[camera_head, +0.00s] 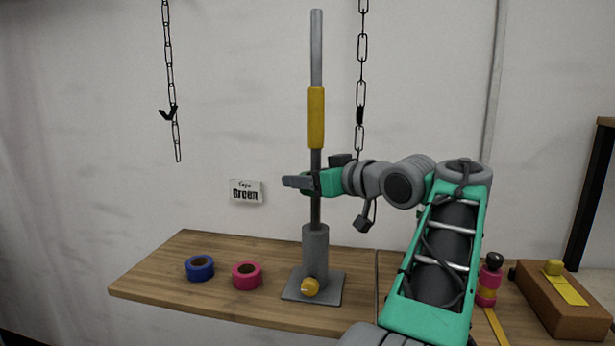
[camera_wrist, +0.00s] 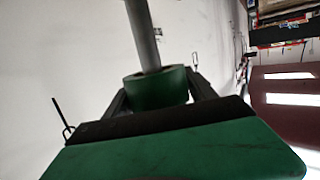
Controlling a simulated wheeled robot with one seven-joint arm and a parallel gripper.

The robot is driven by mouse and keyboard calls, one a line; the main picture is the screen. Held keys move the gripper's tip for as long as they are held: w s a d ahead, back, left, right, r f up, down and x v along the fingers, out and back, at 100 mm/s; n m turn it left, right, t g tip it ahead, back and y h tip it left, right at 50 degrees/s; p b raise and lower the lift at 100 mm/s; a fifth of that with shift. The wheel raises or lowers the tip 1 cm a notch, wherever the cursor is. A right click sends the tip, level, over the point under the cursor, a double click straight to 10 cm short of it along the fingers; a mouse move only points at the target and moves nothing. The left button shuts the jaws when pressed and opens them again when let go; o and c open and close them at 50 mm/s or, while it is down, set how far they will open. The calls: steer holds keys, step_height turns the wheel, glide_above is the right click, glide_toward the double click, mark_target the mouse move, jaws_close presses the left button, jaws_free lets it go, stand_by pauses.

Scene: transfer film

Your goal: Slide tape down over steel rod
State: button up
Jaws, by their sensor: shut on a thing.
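The upright grey steel rod (camera_head: 316,48) stands in a grey socket and square base plate (camera_head: 330,287), with a yellow sleeve (camera_head: 316,117) around its upper middle. My gripper (camera_head: 303,182) is at the rod below the sleeve, reaching in from the right. In the wrist view, its dark fingers are shut on a green tape roll (camera_wrist: 155,95) from both sides. The grey rod (camera_wrist: 142,35) appears to run through the roll's hole. In the head view I cannot tell the tape apart from my green gripper parts.
A blue tape roll (camera_head: 200,268) and a pink tape roll (camera_head: 246,275) lie on the wooden table (camera_head: 170,280) left of the base. A chain (camera_head: 362,60) hangs behind, right of the rod.

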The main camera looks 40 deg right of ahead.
mark_target(308, 224)
steer(key=shift+f+b, duration=3.25)
steer(key=shift+f, duration=0.95)
steer(key=o, duration=1.5)
